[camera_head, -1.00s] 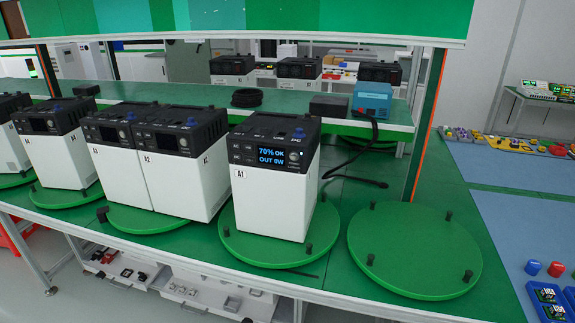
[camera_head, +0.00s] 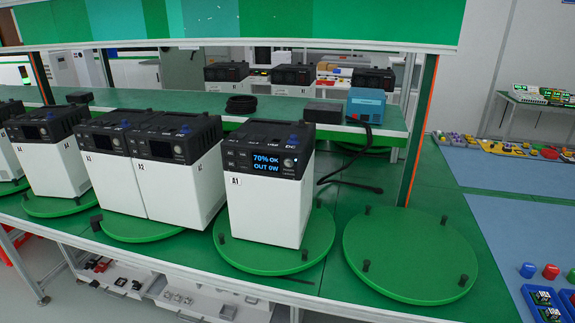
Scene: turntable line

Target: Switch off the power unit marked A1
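The power unit marked A1 (camera_head: 266,201) is a white box with a black top. It stands upright on a green round turntable (camera_head: 318,247). Its screen (camera_head: 266,164) is lit and reads 70% OK and OUT 0W. A small light glows beside the screen, near a round knob (camera_head: 288,162). A blue knob sits on top of the unit. Neither of my grippers shows in the head view.
Several similar units stand to the left, including A2 (camera_head: 181,185), with dark screens. An empty turntable (camera_head: 410,255) with short black pegs is to the right. A blue box (camera_head: 365,105) and a black cable (camera_head: 345,185) lie behind. A green shelf (camera_head: 270,22) hangs above.

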